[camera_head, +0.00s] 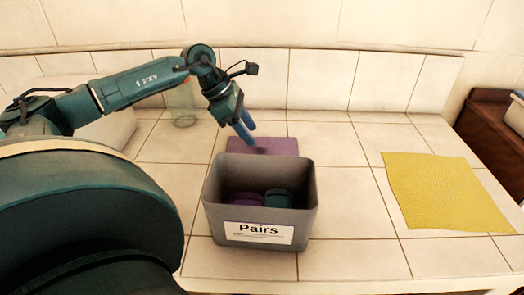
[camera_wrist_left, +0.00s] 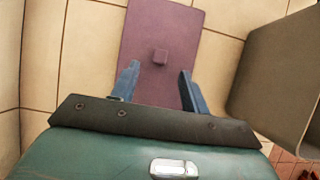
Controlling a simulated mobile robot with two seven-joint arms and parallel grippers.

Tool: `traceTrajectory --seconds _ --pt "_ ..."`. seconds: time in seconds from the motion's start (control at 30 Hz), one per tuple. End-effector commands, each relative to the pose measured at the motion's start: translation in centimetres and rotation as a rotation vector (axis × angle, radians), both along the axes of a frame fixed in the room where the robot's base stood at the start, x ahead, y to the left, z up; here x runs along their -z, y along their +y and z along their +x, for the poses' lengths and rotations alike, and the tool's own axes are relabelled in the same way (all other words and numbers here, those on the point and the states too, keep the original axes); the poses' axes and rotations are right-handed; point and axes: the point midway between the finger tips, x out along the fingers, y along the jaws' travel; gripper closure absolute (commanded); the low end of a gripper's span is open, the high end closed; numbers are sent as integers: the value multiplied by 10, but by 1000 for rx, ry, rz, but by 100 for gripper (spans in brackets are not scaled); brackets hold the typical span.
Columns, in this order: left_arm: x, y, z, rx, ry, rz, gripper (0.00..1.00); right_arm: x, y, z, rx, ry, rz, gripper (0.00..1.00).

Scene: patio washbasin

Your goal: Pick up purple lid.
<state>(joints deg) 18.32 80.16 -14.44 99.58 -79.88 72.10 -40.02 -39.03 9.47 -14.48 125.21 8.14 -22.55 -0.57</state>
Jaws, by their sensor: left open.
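The purple lid (camera_head: 277,146) is a flat rectangle lying on the tiled counter just behind the grey bin. I cannot tell the height gap. My right gripper is not in view.
A grey bin (camera_head: 222,205) labelled "Pairs" stands in front of the lid, holding purple and teal items. A yellow cloth (camera_head: 440,190) lies on the right. A clear jar (camera_head: 181,105) stands at the back left. Tiles between bin and cloth are bare.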

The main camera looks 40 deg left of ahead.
Motion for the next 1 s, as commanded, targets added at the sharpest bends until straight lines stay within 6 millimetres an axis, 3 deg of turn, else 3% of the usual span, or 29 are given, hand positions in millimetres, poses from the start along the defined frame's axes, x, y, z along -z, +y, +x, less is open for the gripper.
traceTrajectory --seconds 0.3,0.6,1.0 --pt "34 -19 17 -1 2 -3 55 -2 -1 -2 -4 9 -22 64" --pt "39 -20 19 -2 3 0 55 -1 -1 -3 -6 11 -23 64" --pt "39 -20 18 -2 3 0 86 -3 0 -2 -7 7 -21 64"
